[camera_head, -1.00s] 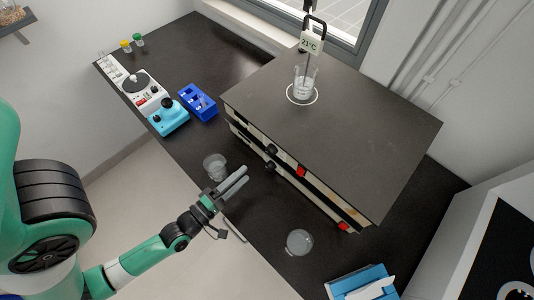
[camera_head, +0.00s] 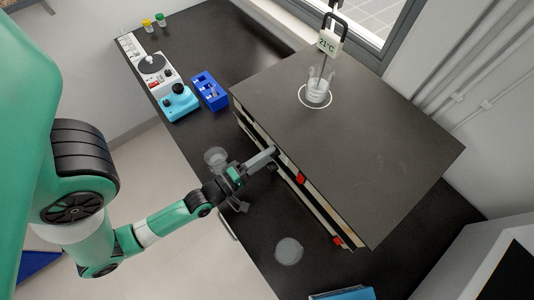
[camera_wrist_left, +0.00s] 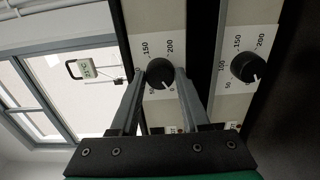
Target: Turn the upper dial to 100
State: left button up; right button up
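In the left wrist view two black dials sit on pale panels marked 0 to 200. The left dial (camera_wrist_left: 160,72), on the panel nearer the window, appears to be the upper one. Its white pointer mark faces the lower right, near 0. The other dial (camera_wrist_left: 245,67) points much the same way. My left gripper (camera_wrist_left: 159,74) is open, with one finger on each side of the left dial and narrow gaps seeming to remain. In the head view my left gripper (camera_head: 268,155) reaches the front of the stacked distiller (camera_head: 350,140) and hides the dials. My right gripper is out of view.
A beaker (camera_head: 317,93) with a 21°C thermometer (camera_head: 331,43) stands on the distiller's top. Glass vessels stand on the bench near my left arm (camera_head: 216,158) and in front (camera_head: 289,251). A stirrer (camera_head: 152,68), a cyan device (camera_head: 178,102) and a blue rack (camera_head: 209,91) lie further left.

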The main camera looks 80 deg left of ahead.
pick_arm(q)
grip_shut()
jog(key=shift+m, duration=0.4)
jog(key=shift+m+p, duration=3.55)
jog(key=shift+m, duration=8.05)
